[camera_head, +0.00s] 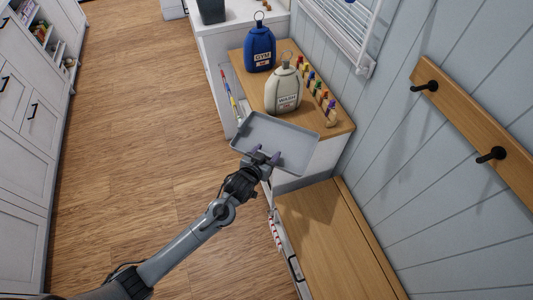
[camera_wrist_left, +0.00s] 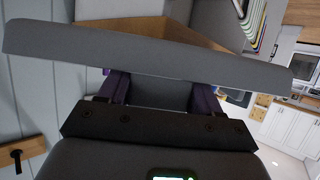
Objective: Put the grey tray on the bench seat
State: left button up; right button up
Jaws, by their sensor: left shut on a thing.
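The grey tray (camera_head: 285,135) is a shallow rectangle with a low rim. My left gripper (camera_head: 262,157) is shut on its near rim; purple fingertips show at the tray's edge. The tray is held out over the near end of the wood-topped cabinet, tilted in the picture; its exact height is hard to tell. In the left wrist view the tray (camera_wrist_left: 140,52) spans the picture as a grey slab beyond my left gripper (camera_wrist_left: 160,90). The bench seat (camera_head: 320,235) is a bare wooden top, nearer than the tray and to its right. My right gripper is not in view.
A wall rail with black hooks (camera_head: 492,154) runs above the bench. Open floor (camera_head: 130,150) lies left.

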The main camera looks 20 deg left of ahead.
pick_arm(q)
jog(key=shift+f, duration=0.1)
jog(key=o, duration=1.1)
jog(key=shift+o, duration=0.2)
